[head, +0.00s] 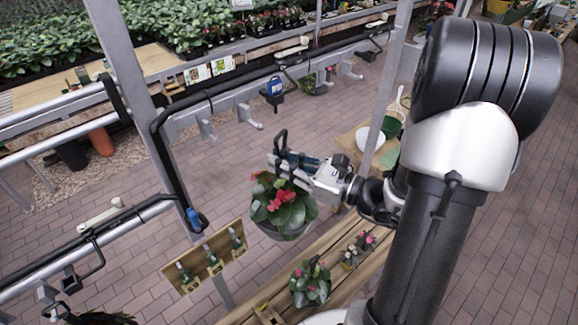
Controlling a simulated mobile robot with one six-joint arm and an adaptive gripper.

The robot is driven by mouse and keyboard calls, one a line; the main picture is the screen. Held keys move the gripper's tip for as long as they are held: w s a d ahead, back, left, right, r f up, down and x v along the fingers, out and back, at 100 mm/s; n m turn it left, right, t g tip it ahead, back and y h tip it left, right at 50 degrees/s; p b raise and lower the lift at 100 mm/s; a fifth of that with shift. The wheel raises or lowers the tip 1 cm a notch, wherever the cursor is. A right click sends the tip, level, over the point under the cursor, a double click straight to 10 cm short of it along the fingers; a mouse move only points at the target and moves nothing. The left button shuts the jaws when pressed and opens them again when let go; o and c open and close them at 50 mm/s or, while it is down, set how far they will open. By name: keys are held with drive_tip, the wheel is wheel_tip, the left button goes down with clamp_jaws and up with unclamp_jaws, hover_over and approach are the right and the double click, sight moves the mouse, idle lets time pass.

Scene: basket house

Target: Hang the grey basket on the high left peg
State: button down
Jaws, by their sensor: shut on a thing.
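The grey basket (279,232) holds a leafy plant with red flowers and hangs in the air near the middle of the head view. My gripper (286,162) is above it, shut on its upper part; the exact grip is hard to see. Pale pegs stick out from a grey rail behind: a left one (206,129), one beside it (248,115) and others farther right. I cannot tell which one is the high left peg.
A black-clad frame (170,160) stands left of the basket. A wooden board (201,270) with three small green items is below left. A wooden bench (335,243) with potted flowers is below. A grey post (382,95) rises behind my gripper. Brick floor lies open behind.

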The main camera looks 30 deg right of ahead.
drive_tip(key=shift+w+a, duration=0.25)
drive_tip(key=shift+w, duration=1)
drive_tip(key=shift+w+a, duration=0.2)
drive_tip(key=shift+w, duration=1.05)
drive_tip(key=shift+w, duration=0.25)
drive_tip(key=shift+w+a, duration=0.2)
drive_tip(key=shift+w, duration=0.55)
drive_tip(key=shift+w+a, duration=0.15)
drive_tip(key=shift+w, duration=0.55)
drive_tip(key=shift+w, duration=0.1)
drive_tip(key=shift+w+a, duration=0.15)
drive_tip(key=shift+w, duration=0.45)
drive_tip(key=shift+w+f+b, duration=0.1)
drive_tip(key=shift+f+b, duration=0.1)
drive_tip(key=shift+b, duration=0.4)
drive_tip(key=shift+f+b, duration=0.5)
drive_tip(key=shift+f, duration=0.05)
